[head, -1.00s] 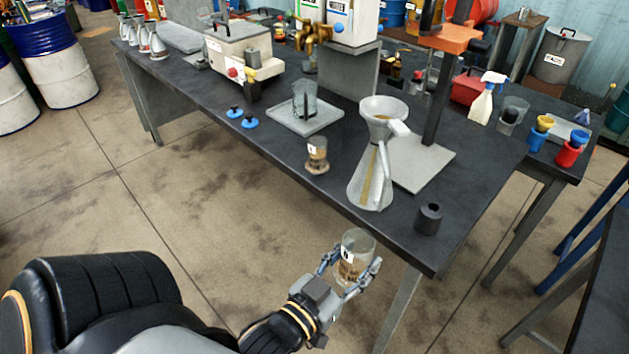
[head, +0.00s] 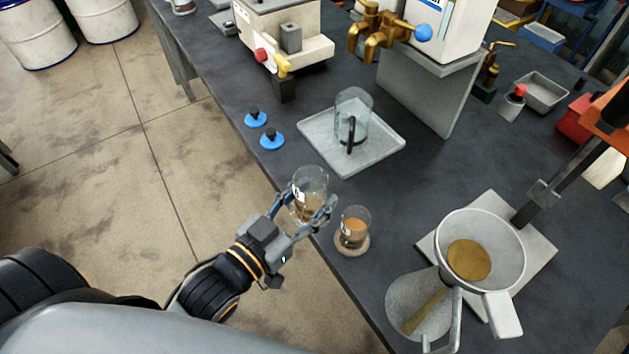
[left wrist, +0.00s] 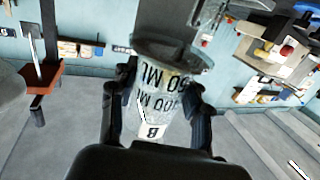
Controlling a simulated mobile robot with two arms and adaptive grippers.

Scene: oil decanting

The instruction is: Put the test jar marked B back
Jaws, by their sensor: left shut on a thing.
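My left gripper (head: 309,216) is shut on a clear glass test jar (head: 309,181) at the near edge of the dark workbench. In the left wrist view the jar (left wrist: 165,95) shows volume marks and a white label with the letter B, between the two fingers (left wrist: 158,125). In the head view a second small jar (head: 353,228) with brown liquid and a label stands on a round tan base just right of the held jar. Whether the held jar touches the bench cannot be told. My right gripper is not in view.
A metal can with a wide funnel (head: 480,250) stands at the near right. A glass jug (head: 353,115) stands on a grey tray (head: 385,143) behind the jars. Two blue discs with black knobs (head: 271,139) lie to the left. Bare bench lies between them.

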